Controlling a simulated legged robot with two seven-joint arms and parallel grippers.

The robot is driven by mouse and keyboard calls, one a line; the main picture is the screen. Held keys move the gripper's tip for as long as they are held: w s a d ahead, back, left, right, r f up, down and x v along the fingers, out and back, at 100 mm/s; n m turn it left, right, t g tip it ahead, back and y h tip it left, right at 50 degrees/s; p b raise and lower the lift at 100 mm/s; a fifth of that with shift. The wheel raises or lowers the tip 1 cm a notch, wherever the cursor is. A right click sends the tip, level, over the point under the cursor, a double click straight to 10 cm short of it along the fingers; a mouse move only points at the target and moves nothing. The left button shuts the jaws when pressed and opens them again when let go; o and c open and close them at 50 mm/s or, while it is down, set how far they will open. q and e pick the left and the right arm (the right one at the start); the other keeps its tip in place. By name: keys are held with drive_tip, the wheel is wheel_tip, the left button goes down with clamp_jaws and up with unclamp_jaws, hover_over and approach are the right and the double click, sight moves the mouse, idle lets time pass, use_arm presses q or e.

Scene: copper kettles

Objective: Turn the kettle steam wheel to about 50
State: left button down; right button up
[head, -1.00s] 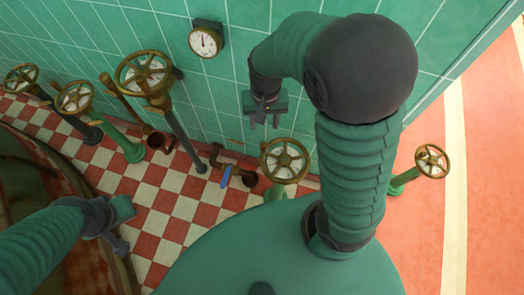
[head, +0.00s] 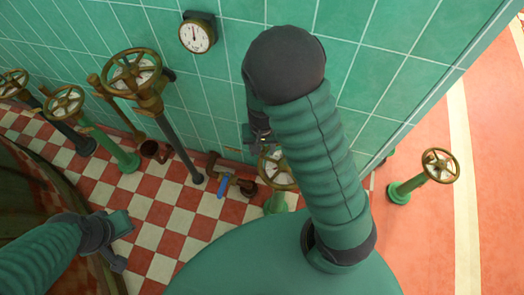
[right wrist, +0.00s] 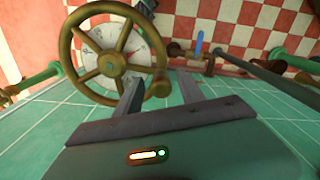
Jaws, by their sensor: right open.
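A brass spoked wheel with a handle knob and a white dial behind it fills the upper left of the right wrist view (right wrist: 68,48). In the head view a wheel (head: 283,180) on a green post stands below my right gripper (head: 258,137), partly hidden by my right arm; it appears to be the same one. In the right wrist view my right gripper (right wrist: 160,88) is open, with the knob (right wrist: 158,89) showing between its fingers; contact cannot be told. My left gripper (head: 122,242) is open and empty at lower left. I cannot read which wheel is steam.
Other wheels stand at left: a large one (head: 133,57), a green-post one (head: 64,101) and one at the edge (head: 12,80). Another wheel (head: 440,166) stands at right. A blue-handled valve (head: 223,187) sits low. A gauge (head: 197,36) hangs on the tiled wall.

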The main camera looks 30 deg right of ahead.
drive_tip(key=shift+a, duration=0.2)
drive_tip(key=shift+d, duration=0.15)
clamp_jaws()
idle(1.2)
